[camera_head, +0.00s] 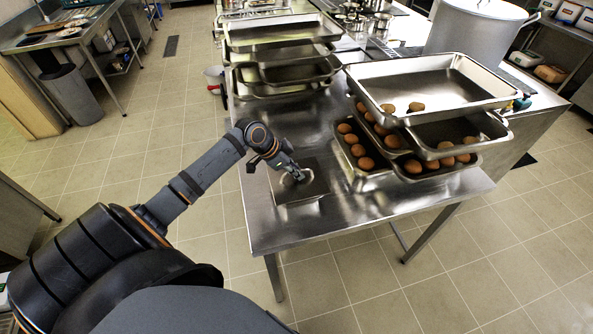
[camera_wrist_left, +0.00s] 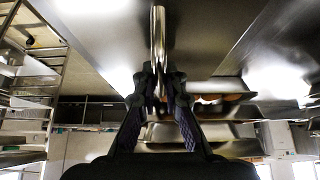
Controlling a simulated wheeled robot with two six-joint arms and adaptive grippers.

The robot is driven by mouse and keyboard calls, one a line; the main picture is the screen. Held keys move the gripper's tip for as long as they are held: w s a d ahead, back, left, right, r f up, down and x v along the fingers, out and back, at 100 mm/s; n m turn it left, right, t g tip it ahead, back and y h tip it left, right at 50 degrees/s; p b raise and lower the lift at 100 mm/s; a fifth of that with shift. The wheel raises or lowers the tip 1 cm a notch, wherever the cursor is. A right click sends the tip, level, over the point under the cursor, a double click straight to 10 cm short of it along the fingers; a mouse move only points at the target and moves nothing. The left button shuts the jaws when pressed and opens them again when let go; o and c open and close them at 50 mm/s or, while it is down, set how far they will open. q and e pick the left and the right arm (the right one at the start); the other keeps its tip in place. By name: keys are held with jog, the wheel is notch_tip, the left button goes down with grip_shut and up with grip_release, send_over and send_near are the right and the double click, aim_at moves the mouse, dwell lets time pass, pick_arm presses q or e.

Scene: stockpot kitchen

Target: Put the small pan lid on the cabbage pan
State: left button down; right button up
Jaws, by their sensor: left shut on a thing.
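The small pan lid (camera_head: 316,188) is a dark, flat, rectangular metal plate with a shiny handle, near the front left of the steel table. I cannot tell whether it rests on the table or is just above it. My left gripper (camera_head: 296,174) reaches down to it and is shut on its handle. In the left wrist view, the fingers (camera_wrist_left: 160,85) close on a bright metal bar (camera_wrist_left: 158,35), seen edge-on. I cannot pick out the cabbage pan; no cabbage shows clearly in any pan. My right gripper is not in view.
The steel table (camera_head: 362,211) has free room around the lid. To its right stand overlapping pans with several brown round items (camera_head: 364,163) and a large, mostly empty pan (camera_head: 440,85). Empty pans (camera_head: 285,72) stand at the back left. A big stockpot (camera_head: 470,35) is behind.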

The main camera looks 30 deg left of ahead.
pick_arm(q)
jog(key=c, duration=1.4)
grip_release()
jog(key=shift+o, duration=0.2)
jog(key=shift+a, duration=0.1)
jog(key=v, duration=0.5)
jog(key=shift+s+a+r, duration=0.2)
jog(key=shift+r, duration=0.1)
jog(key=shift+s+a+r, duration=0.1)
jog(key=shift+s+r, duration=0.15)
jog(key=shift+r, duration=0.5)
